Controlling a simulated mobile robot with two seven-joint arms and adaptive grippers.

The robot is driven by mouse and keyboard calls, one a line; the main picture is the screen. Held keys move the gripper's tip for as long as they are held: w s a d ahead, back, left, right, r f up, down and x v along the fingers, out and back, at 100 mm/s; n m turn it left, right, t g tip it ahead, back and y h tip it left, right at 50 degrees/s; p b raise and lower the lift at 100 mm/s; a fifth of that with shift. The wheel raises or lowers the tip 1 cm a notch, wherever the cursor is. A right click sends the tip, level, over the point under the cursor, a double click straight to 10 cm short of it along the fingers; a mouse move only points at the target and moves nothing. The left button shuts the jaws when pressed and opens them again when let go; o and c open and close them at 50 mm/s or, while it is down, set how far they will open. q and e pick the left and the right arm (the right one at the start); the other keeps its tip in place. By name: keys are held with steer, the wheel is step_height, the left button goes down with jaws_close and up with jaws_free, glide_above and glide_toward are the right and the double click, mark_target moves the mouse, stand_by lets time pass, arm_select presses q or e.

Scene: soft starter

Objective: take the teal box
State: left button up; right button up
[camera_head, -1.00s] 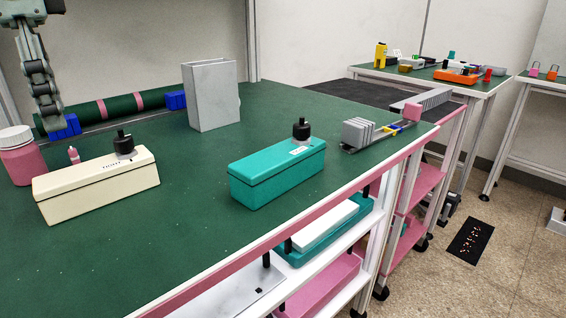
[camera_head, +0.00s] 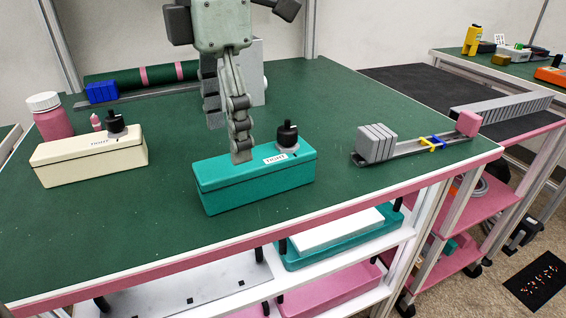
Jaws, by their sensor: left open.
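The teal box (camera_head: 258,185) sits on the green tabletop near its front edge. It is long and low, with a white label and a black knob (camera_head: 287,136) at its right back. My left gripper (camera_head: 228,140) points down from above, open, with one finger just in front of or over the box lid and the other farther back. I cannot tell whether the near finger touches the box. Nothing shows between the fingers. My right gripper is not in view.
A cream box (camera_head: 90,162) with a black knob stands at the left, beside a pink jar (camera_head: 50,118). A grey bin (camera_head: 250,75) is partly hidden behind my gripper. A rail with grey blocks (camera_head: 377,143) lies to the right. The tabletop between the boxes is clear.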

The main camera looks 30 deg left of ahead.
mark_target(228, 164)
arm_select(q)
steer(key=shift+d+f+m, duration=0.1)
steer(key=shift+f+m, duration=0.2)
steer(key=f, duration=0.7)
steer(key=shift+s+a+f, duration=0.1)
steer(key=shift+s+a, duration=0.05)
steer(key=shift+a, duration=0.05)
steer(key=c, duration=1.4)
